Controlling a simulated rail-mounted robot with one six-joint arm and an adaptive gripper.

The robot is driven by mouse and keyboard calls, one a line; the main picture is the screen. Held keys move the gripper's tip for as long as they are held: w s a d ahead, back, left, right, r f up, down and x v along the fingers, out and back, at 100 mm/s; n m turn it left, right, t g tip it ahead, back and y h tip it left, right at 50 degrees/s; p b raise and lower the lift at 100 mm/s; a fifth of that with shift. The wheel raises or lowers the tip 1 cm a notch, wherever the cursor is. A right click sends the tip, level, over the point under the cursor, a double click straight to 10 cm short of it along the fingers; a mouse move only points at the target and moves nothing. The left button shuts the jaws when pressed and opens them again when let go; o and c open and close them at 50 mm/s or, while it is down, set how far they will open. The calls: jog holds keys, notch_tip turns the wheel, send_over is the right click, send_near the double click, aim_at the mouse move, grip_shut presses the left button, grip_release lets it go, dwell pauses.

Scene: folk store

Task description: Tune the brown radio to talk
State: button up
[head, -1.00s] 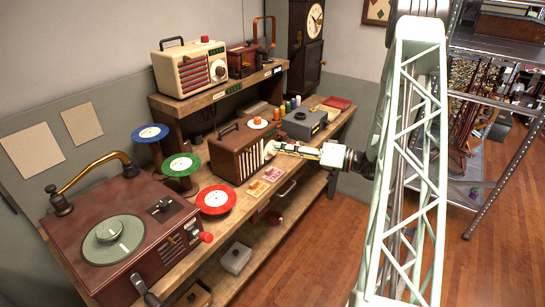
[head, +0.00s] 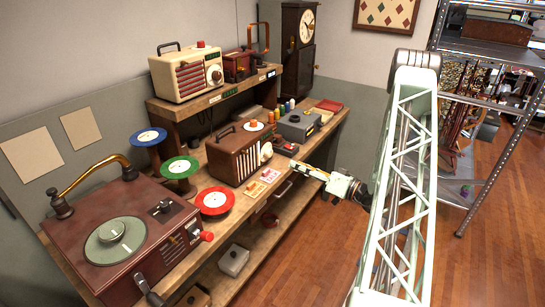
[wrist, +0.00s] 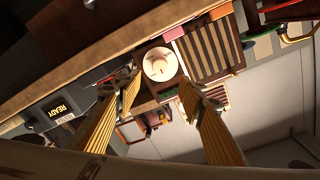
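The brown radio (head: 236,158) stands on the wooden counter, with a striped grille and a carry handle. Its large cream dial (head: 265,154) is on the right of its front. In the wrist view the dial (wrist: 157,66) shows with a small dark mark, beside the grille (wrist: 207,47); I cannot read the tuning. My gripper (head: 297,165) is in front of the radio, to the right of the dial and apart from it. In the wrist view my gripper's fingers (wrist: 160,85) are spread and empty, one on either side below the dial.
A grey box (head: 301,124) stands right of the radio; its label reads READY in the wrist view (wrist: 60,107). Small pink and yellow cards (head: 262,182) lie in front. A cream radio (head: 187,72) is on the upper shelf, a record player (head: 122,240) at left.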

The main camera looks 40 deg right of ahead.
aim_at(271, 154)
jog(key=shift+w, duration=0.1)
jog(key=shift+x, duration=6.8)
jog(key=shift+c, duration=0.5)
jog(key=c, duration=0.7)
